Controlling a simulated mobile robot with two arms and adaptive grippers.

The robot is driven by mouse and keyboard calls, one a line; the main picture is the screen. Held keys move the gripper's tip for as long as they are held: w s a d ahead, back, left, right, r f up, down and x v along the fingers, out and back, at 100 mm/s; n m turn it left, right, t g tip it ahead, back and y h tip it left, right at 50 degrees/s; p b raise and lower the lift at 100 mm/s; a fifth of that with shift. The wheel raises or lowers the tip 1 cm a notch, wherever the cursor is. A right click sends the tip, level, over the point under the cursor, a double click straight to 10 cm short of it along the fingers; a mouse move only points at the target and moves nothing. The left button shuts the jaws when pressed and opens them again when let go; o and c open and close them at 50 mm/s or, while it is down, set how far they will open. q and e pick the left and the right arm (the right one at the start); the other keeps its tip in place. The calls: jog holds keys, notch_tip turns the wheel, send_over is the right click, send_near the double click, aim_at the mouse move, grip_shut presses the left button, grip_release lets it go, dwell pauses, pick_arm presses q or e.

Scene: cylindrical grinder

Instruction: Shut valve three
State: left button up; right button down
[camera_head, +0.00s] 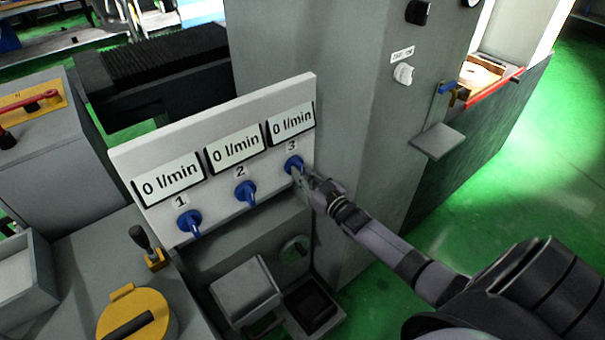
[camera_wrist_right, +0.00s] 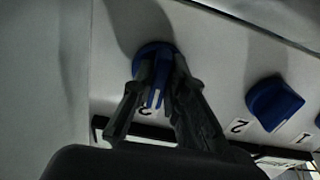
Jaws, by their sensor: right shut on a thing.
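Valve three (camera_head: 292,163) is a blue knob under the number 3 on the white valve panel (camera_head: 217,219). The display above it reads 0 l/min. My right gripper (camera_head: 300,172) is at this knob, with its fingers shut on it. In the right wrist view, the two fingers close on either side of the blue knob (camera_wrist_right: 153,60) and partly hide it. Valve two (camera_head: 246,193) and valve one (camera_head: 189,222) are like blue knobs to the left, with displays that also read 0 l/min. My left gripper is not in view.
A grey machine column (camera_head: 330,100) stands right behind the panel, with a white knob (camera_head: 403,73) on it. A small grey shelf (camera_head: 438,141) juts out at the right. A yellow round part (camera_head: 130,317) and a lever (camera_head: 147,247) stand at the lower left.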

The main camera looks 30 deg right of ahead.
jog(key=shift+f+m, duration=0.1)
jog(key=shift+m, duration=0.3)
jog(key=c, duration=1.6)
grip_release()
jog(key=s, duration=1.2)
jog(key=shift+d, duration=0.45)
